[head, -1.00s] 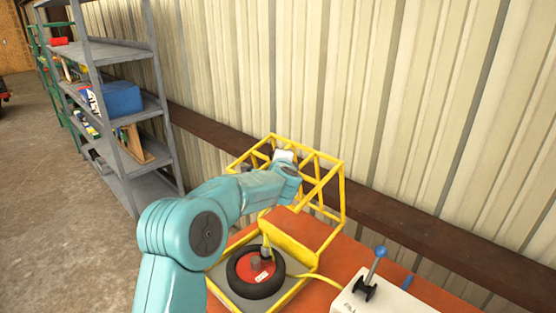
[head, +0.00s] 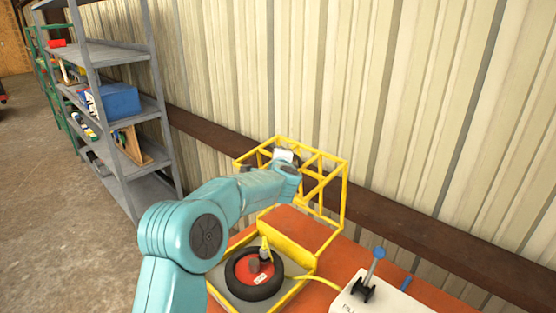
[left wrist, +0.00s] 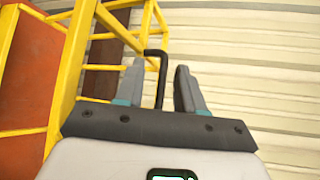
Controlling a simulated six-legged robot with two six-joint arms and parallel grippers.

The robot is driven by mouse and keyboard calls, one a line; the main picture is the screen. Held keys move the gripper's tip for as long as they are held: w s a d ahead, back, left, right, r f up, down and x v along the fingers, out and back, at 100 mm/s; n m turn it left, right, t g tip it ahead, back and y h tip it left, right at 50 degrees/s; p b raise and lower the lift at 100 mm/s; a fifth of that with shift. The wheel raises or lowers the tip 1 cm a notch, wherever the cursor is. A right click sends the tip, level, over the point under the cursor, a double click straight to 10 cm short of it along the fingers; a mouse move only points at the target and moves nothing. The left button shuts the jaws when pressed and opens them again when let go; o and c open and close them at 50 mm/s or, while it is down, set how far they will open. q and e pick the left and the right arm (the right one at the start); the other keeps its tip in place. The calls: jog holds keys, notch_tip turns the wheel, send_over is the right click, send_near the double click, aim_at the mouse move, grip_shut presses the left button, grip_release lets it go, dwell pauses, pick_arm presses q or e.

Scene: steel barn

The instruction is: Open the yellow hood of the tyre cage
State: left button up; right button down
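The yellow hood (head: 343,190) of the tyre cage is a barred frame. In the head view it stands raised and tipped back toward the wall, behind the yellow-edged base (head: 300,290). A small black tyre with a red hub (head: 240,284) lies flat in the base. My left gripper (head: 283,155) is at the raised hood's upper bars, its fingers mostly hidden there. In the left wrist view my left gripper (left wrist: 158,72) has its fingers apart, with a black bent handle (left wrist: 160,62) between them and a gap to the right finger. My right gripper is out of view.
A white box with a blue-knobbed lever (head: 378,254) stands on the orange table (head: 325,275), right of the cage. A yellow hose (head: 325,280) runs from the tyre area toward it. The corrugated wall with a brown beam (head: 400,225) is close behind. Grey shelving (head: 115,55) stands left.

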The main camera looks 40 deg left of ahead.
pick_arm(q)
jog(key=shift+s+d, duration=0.1)
jog(key=shift+d, duration=0.15)
jog(key=b+v, duration=0.2)
jog(key=v, duration=1.4)
jog(key=shift+a, duration=0.15)
jog(key=shift+s, duration=0.1)
jog(key=shift+s+r, duration=0.15)
